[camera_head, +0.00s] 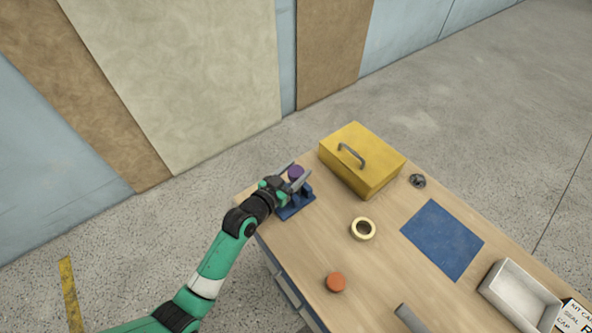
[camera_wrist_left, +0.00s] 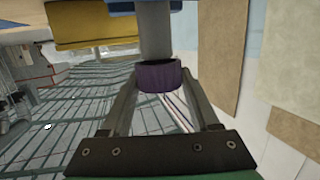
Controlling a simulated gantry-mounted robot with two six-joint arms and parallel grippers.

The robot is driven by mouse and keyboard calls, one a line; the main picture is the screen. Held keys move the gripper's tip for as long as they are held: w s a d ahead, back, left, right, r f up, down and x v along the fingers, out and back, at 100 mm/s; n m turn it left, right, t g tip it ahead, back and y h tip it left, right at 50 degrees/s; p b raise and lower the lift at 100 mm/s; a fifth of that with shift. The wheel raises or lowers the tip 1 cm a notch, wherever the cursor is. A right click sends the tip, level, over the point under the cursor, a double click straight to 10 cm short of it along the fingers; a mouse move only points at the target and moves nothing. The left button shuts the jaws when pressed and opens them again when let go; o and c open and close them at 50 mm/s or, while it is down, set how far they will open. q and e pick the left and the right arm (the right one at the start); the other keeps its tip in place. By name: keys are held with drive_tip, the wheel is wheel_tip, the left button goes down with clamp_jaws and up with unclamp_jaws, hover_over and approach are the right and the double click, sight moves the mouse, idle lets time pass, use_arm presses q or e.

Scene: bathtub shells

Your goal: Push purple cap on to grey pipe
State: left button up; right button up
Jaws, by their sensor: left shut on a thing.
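The purple cap (camera_head: 296,172) is at the far left corner of the table, by the blue stand (camera_head: 297,207). My left gripper (camera_head: 299,174) is shut on the cap, one finger on each side. In the left wrist view the cap (camera_wrist_left: 158,78) sits between the fingers, against the end of the grey pipe (camera_wrist_left: 155,32) and in line with it. How far the cap is over the pipe cannot be told. In the head view the pipe is hidden by the gripper and cap. My right gripper is not in view.
A yellow toolbox (camera_head: 369,171) stands close to the right of the stand. On the table are a pale yellow ring (camera_head: 353,229), an orange cap (camera_head: 336,282), a small dark part (camera_head: 418,181), a blue mat (camera_head: 442,240), a grey piece (camera_head: 410,318) and a white tray (camera_head: 487,291).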

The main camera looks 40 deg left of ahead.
use_arm(q)
drive_tip(key=shift+f+b, duration=1)
drive_tip(key=shift+f, duration=0.1)
idle(1.2)
drive_tip(key=o, duration=1.4)
drive_tip(key=shift+o, duration=0.2)
drive_tip(key=shift+r, duration=0.1)
wheel_tip(320, 180, up, 7)
drive_tip(key=p, duration=0.6)
drive_tip(key=shift+p, duration=0.3)
